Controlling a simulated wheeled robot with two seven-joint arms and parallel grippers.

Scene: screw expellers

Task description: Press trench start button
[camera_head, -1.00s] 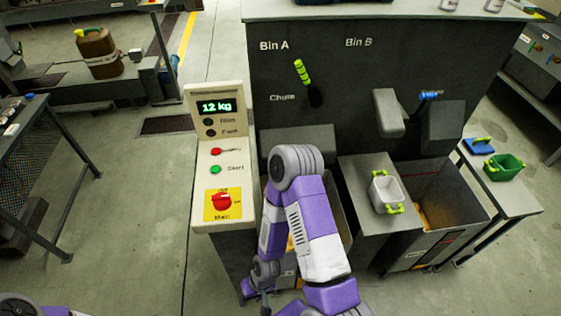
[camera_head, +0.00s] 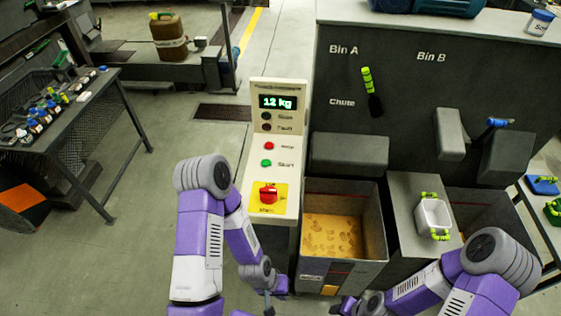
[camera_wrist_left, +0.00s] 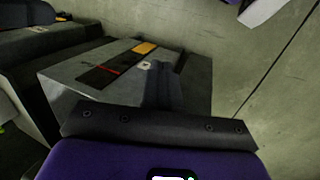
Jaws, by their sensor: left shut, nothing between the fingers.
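The cream control panel (camera_head: 255,184) stands left of centre in the head view, its display reading 12 kg. The green start button (camera_head: 266,163), labelled Start, is uncovered below a red button (camera_head: 268,146). A large red knob on a yellow plate (camera_head: 268,194) sits lower down. My left gripper (camera_head: 268,303) is low at the bottom edge, below and apart from the panel face, shut and empty. My right gripper (camera_head: 347,306) is at the bottom edge, right of the left one, too small and cut off to read its jaws.
An open bin of yellowish material (camera_head: 335,237) stands right of the panel. A white basket with green handles (camera_head: 434,216) sits on a grey block (camera_head: 402,188). A cluttered bench (camera_head: 75,120) stands left, with open floor between it and the panel.

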